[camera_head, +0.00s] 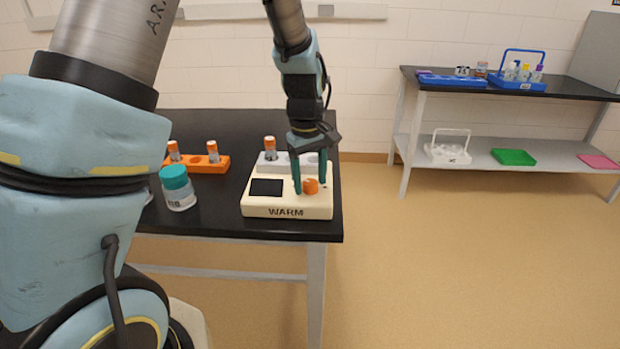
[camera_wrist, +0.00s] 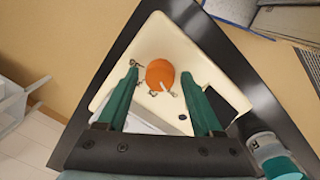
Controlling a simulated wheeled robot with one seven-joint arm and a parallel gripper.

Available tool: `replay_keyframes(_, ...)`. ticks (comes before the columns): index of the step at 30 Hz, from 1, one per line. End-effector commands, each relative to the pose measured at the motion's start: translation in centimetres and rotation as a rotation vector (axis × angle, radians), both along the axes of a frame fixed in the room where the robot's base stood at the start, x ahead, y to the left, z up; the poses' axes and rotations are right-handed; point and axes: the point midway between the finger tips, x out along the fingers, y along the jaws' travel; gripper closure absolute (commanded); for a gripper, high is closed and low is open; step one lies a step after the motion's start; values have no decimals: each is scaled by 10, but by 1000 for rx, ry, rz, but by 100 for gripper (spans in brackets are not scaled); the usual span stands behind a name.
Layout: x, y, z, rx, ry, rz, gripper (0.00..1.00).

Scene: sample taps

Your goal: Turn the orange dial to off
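The orange dial (camera_head: 311,186) sits at the right of a cream warmer (camera_head: 262,208) labelled WARM. In the wrist view the dial (camera_wrist: 159,72) has a white pointer line toward the lower right in the picture, with small dark marks around it that I cannot read. My gripper (camera_head: 310,187) is open, pointing down over the warmer. Its green fingertips also show in the wrist view (camera_wrist: 160,74), one on either side of the dial with a gap visible on each side. I cannot tell how far they reach down along it.
A grey rack (camera_head: 273,166) with an orange-capped vial stands on the warmer's back part. An orange rack (camera_head: 196,163) and a teal-lidded jar (camera_head: 178,189) are to its left on the black table (camera_head: 220,218). A second table (camera_head: 560,88) stands at back right; floor between is clear.

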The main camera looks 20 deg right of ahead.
Motion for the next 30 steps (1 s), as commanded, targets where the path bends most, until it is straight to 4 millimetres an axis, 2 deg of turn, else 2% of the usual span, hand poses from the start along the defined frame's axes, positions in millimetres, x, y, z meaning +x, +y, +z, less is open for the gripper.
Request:
replay_keyframes(8,0,0,0,1,1,-1,24)
replay_keyframes(12,0,0,6,0,0,-2,24)
replay_keyframes(17,0,1,31,-3,-4,-4,24)
replay_keyframes(24,0,4,78,-2,-4,-2,24)
replay_keyframes(30,-1,6,102,-1,0,-2,24)
